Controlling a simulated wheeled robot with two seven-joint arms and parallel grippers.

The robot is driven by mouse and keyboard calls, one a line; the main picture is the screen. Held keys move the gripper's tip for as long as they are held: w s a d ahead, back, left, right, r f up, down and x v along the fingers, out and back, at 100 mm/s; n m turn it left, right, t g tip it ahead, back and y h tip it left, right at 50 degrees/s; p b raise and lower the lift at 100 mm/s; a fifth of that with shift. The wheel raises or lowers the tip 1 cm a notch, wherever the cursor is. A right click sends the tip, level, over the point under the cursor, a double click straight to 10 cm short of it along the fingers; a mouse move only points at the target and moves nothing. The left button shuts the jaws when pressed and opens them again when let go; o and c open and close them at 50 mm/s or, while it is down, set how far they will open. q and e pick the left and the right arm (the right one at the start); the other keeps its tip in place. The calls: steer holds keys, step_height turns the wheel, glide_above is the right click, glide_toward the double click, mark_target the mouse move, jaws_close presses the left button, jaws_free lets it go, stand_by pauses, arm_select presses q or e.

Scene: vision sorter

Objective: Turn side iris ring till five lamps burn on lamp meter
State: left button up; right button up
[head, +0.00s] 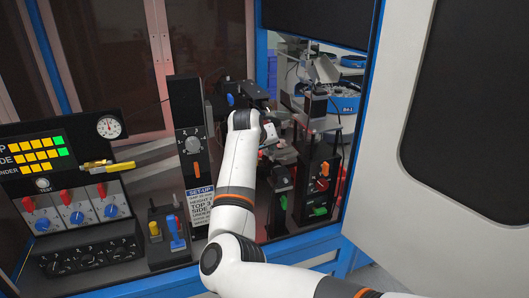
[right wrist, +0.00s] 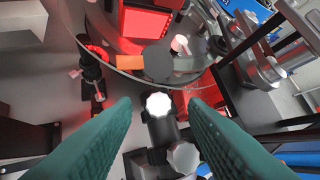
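The lamp meter (head: 38,153) is on the dark panel at the left of the head view. Its top and side rows each show several yellow lamps with green at the right end; the lowest row shows yellow lamps. My right gripper (right wrist: 158,108) is open, its two green fingers spread apart. A dark cylinder (right wrist: 162,128) with a bright white round end shows between and beyond the fingertips, with a gap on both sides. I cannot tell for sure whether it carries the side iris ring. In the head view my right arm hides most of this spot. My left gripper is not in view.
A glass disc (right wrist: 185,68) with a red-lit box (right wrist: 150,18) lies beyond the fingers. A black post with a dial (head: 190,140) stands left of my arm, a black stand with red and green knobs (head: 320,180) right of it. A joystick box (head: 170,235) stands front left.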

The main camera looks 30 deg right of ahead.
steer(key=b+v, duration=0.2)
steer(key=v, duration=0.8)
steer(key=shift+b, duration=0.35)
steer(key=shift+f, duration=0.15)
